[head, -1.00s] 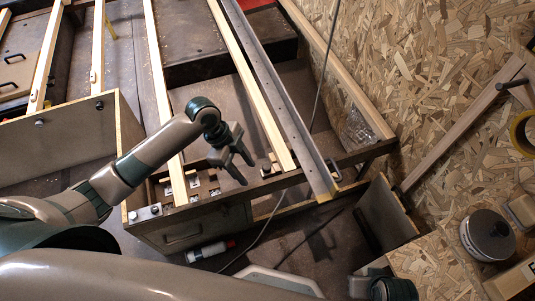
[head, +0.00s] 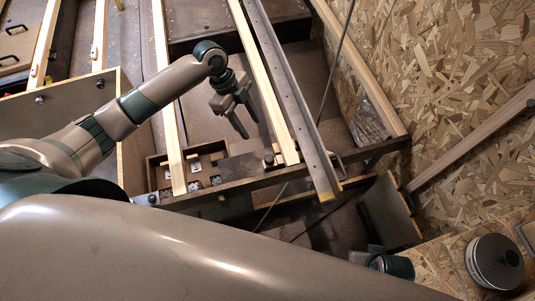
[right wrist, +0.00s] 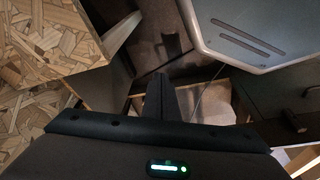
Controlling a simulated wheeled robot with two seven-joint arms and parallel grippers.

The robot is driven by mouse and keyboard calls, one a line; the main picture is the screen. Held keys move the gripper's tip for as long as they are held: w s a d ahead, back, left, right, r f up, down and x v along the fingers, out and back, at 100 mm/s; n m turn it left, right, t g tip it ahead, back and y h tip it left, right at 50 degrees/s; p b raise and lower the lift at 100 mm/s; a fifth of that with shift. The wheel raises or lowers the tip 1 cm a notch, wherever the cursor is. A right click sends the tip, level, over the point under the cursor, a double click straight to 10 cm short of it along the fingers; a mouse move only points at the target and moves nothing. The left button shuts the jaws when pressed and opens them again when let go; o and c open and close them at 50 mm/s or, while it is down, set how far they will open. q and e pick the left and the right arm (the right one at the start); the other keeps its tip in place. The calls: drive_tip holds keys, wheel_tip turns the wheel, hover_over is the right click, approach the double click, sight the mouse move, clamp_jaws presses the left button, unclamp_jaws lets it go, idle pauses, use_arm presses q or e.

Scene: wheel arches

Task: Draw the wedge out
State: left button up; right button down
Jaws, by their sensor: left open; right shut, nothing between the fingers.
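My left gripper (head: 246,124) is open and empty in the head view, beside a long pale wooden rail (head: 262,85). Just below it in the picture lies a dark flat block (head: 240,167) with a small dark knob (head: 268,160) at its right end, by the rail's near end. This may be the wedge, but I cannot tell for sure. The gripper appears apart from it. My right gripper (right wrist: 160,96) is shut and empty in the right wrist view, with its fingers together. The wedge is not identifiable in that view.
A shallow tray with metal pieces (head: 195,168) lies left of the dark block. A long grey metal bar (head: 290,90) runs beside the rail. A round tin (head: 494,262) stands on the chipboard at right. A pale rounded panel (right wrist: 255,32) shows in the right wrist view.

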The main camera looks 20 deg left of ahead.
sight(268, 158)
use_arm(q)
drive_tip(key=b+x, duration=0.1)
drive_tip(key=x, duration=1.4)
drive_tip(key=shift+s+d+f, duration=0.1)
drive_tip(key=shift+f, duration=0.1)
drive_tip(key=shift+x, duration=0.75)
use_arm(e)
drive_tip(key=v, duration=0.3)
drive_tip(key=shift+a+r, duration=0.2)
drive_tip(key=shift+r, duration=0.1)
use_arm(q)
clamp_jaws()
